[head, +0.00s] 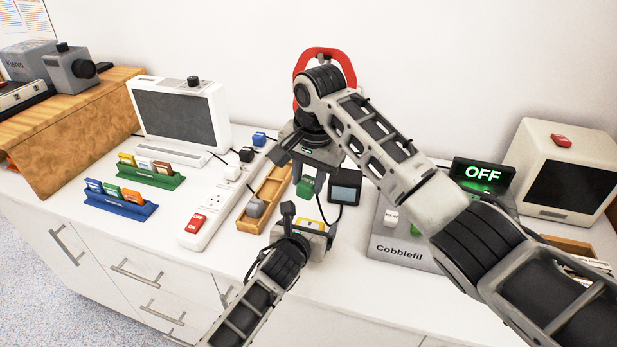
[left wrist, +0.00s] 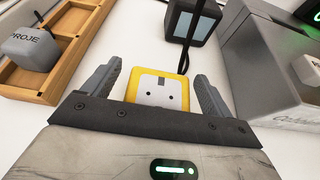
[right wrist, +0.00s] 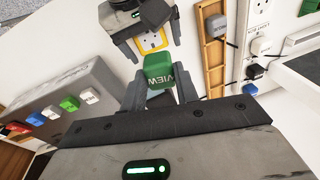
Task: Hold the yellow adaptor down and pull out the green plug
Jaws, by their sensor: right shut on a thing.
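The yellow adaptor (head: 311,224) sits on the white counter, its pale face bare with two dark holes in the left wrist view (left wrist: 158,92). My left gripper (head: 301,222) is low at the adaptor, with its fingers on either side. The left wrist view shows gaps between the fingers and the adaptor. The green plug (head: 305,187), lettered "VIEW" in the right wrist view (right wrist: 160,70), is between the fingers of my right gripper (head: 309,176). My right gripper is shut on it and holds it off the adaptor. The adaptor also shows in the right wrist view (right wrist: 152,41).
A wooden tray (head: 265,199) with a grey plug (head: 256,208) lies left of the adaptor, beside a white power strip (head: 206,213). A dark box with a screen (head: 346,186) stands behind. The grey Cobblefil device (head: 398,248) is to the right.

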